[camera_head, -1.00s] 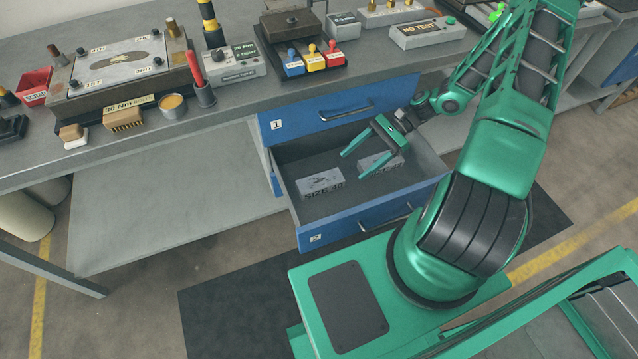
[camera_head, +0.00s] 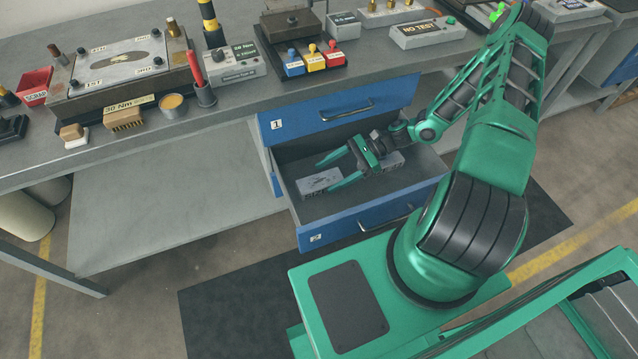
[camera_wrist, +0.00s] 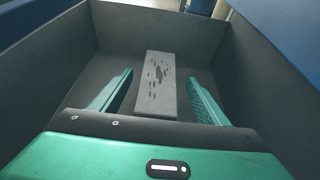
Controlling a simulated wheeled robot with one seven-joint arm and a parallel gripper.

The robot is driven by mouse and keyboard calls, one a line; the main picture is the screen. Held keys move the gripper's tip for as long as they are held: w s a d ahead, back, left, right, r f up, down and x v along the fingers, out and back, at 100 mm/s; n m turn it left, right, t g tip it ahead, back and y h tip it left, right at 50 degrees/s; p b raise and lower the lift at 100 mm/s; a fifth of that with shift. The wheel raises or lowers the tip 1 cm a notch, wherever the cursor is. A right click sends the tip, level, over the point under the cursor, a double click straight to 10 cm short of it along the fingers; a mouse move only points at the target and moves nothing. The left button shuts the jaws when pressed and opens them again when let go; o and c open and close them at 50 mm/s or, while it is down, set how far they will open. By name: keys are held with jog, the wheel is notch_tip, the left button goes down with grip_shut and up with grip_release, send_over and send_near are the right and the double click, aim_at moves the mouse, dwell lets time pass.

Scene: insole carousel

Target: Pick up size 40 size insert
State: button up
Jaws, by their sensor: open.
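Two grey inserts lie in the open lower drawer (camera_head: 375,206). The left insert (camera_head: 318,181) has dark marks on top and lettering on its front side, partly covered by a finger and too small to read fully. The right insert (camera_head: 392,162) is mostly hidden behind my gripper. My gripper (camera_head: 334,173) is open inside the drawer, with its fingers pointing left toward the left insert. In the wrist view, one insert (camera_wrist: 156,82) lies on the drawer floor between and ahead of the open fingers of my gripper (camera_wrist: 160,90). No contact shows there.
The drawer walls (camera_wrist: 60,65) stand close around my gripper. The closed upper drawer (camera_head: 345,110) and the workbench (camera_head: 240,95) are above and behind it. The bench top carries a plate fixture (camera_head: 115,70), coloured buttons and several tools.

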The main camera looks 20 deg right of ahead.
aim_at(319, 180)
jog(key=shift+x, duration=2)
jog(key=shift+r, duration=0.1)
jog(key=shift+c, duration=0.6)
grip_shut()
jog(key=shift+r, duration=0.15)
